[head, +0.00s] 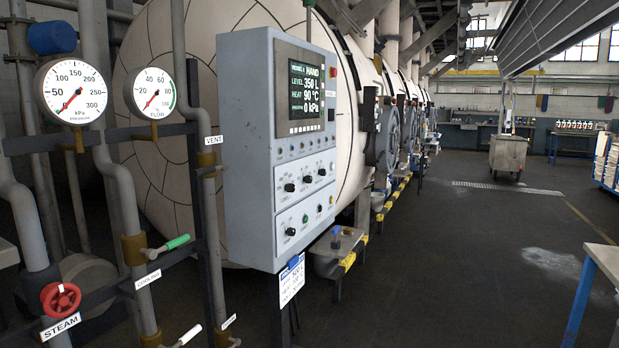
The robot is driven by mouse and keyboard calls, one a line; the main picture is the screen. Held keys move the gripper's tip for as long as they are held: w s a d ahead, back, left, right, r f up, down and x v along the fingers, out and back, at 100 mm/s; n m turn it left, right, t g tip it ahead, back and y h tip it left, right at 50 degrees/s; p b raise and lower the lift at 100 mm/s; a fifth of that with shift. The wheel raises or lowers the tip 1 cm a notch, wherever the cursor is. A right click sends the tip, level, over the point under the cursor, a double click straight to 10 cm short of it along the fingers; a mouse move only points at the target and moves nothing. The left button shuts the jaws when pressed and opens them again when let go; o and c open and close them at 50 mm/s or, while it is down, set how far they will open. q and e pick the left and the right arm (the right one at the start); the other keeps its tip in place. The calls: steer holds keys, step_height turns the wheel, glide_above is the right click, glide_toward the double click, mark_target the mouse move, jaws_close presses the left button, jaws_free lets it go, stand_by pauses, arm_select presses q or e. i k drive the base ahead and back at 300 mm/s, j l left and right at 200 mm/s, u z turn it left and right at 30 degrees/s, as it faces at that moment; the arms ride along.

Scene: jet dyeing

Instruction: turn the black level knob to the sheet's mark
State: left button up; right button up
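The grey control cabinet (245,150) stands left of centre in the head view. Several small black knobs are on its front: one at the left of the middle row (290,187), others to its right (308,179), and one lower down (291,231). Their labels are too small to read, so I cannot tell which is the level knob or where it points. The screen (305,88) reads HAND, level 350 L, heat 90 °C and 0 kPa. A white sheet (291,281) hangs below the cabinet; its writing and mark are not legible. Neither gripper is in view.
Pipes with a pressure gauge (74,91), a flow gauge (151,93), a red steam wheel (61,299) and a green-handled cooling valve (177,242) stand at left. A large pale vessel (150,30) is behind the cabinet. Open floor lies right; a table edge (603,258) shows at far right.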

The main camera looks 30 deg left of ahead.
mark_target(289, 187)
steer(key=u, duration=0.75)
steer(key=l+u, duration=0.2)
steer(key=u, duration=0.2)
steer(key=l+u, duration=0.2)
steer(key=u, duration=0.15)
steer(key=l, duration=0.85)
steer(key=k+l, duration=0.1)
steer(key=l, duration=0.75)
